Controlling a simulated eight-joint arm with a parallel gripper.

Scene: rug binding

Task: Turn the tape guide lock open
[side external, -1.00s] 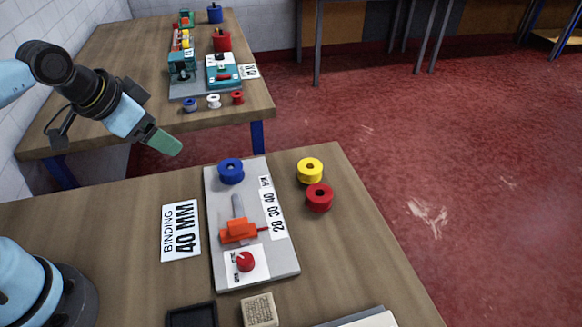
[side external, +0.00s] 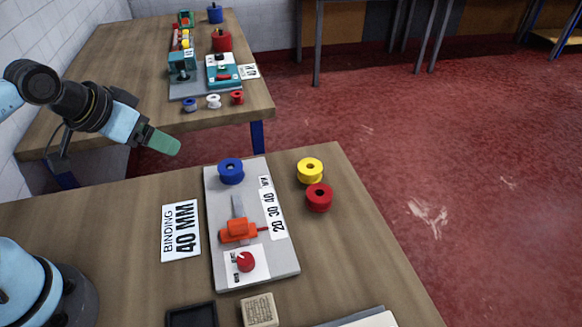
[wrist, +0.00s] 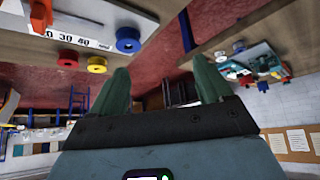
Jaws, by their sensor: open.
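The tape guide is an orange block (side external: 237,231) on a grey base plate (side external: 285,262) on the near table, with a pointer toward a scale marked 20 30 40. A red knob (side external: 245,261), likely the lock, sits on a white label at the plate's near end. A blue spool (side external: 231,171) stands at the plate's far end. My gripper (side external: 166,143) is in the air to the upper left of the plate, well apart from it. In the wrist view its two green fingers (wrist: 158,85) are spread, with nothing between them. The orange block's edge also shows there (wrist: 8,103).
A yellow spool (side external: 310,170) and a red spool (side external: 319,198) stand right of the plate. A "BINDING 40 MM" card (side external: 180,230) lies to its left. A dark tray (side external: 192,315) and a wooden block (side external: 260,310) are at the front. Another table (side external: 110,60) with similar equipment stands behind.

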